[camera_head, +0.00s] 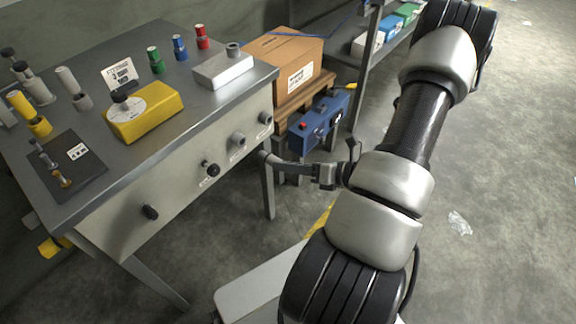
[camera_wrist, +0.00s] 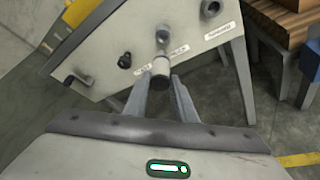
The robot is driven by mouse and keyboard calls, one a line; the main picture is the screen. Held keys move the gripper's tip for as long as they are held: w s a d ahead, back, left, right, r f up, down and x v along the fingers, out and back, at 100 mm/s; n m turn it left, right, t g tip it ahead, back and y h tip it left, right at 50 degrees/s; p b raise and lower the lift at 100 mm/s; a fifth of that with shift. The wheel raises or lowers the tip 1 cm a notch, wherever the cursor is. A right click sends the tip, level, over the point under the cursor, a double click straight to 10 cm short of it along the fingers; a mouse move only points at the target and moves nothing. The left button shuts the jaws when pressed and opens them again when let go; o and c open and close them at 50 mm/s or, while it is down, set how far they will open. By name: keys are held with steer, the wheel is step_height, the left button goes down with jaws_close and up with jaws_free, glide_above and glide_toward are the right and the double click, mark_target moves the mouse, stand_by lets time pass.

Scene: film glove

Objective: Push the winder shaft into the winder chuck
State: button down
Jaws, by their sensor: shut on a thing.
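In the wrist view, my gripper (camera_wrist: 161,80) is shut on a short grey cylinder, which I take for the winder shaft (camera_wrist: 160,67). The shaft points toward the grey front panel of the bench. A round grey socket (camera_wrist: 162,36) projects from the panel just beyond the shaft, with a visible gap between them. It appears to be the winder chuck, but its label is too small to read. In the head view, my gripper (camera_head: 272,158) is in front of the panel's right end. Grey sockets (camera_head: 238,140) also show on the panel.
The panel has a black knob (camera_head: 211,168) and a black handle (camera_head: 150,212). The bench top (camera_head: 105,55) holds a yellow device (camera_head: 150,118) and several small parts. A cardboard box (camera_head: 285,58) and blue unit (camera_head: 318,122) stand at the right. Floor in front is open.

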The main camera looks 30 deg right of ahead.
mark_target(271, 155)
steer(key=shift+w+a, duration=0.35)
steer(key=shift+w, duration=0.55)
steer(key=shift+w+a, duration=0.3)
steer(key=shift+w, duration=0.65)
steer(key=shift+w+a, duration=0.35)
steer(key=shift+w, duration=0.55)
steer(key=shift+w+a, duration=0.3)
steer(key=shift+w, duration=0.5)
steer(key=shift+w+a, duration=0.25)
steer(key=shift+w, duration=0.5)
steer(key=c, duration=1.4)
jaws_free()
steer(key=p+v, duration=0.2)
steer(key=v, duration=1.5)
steer(key=shift+s+d, duration=0.15)
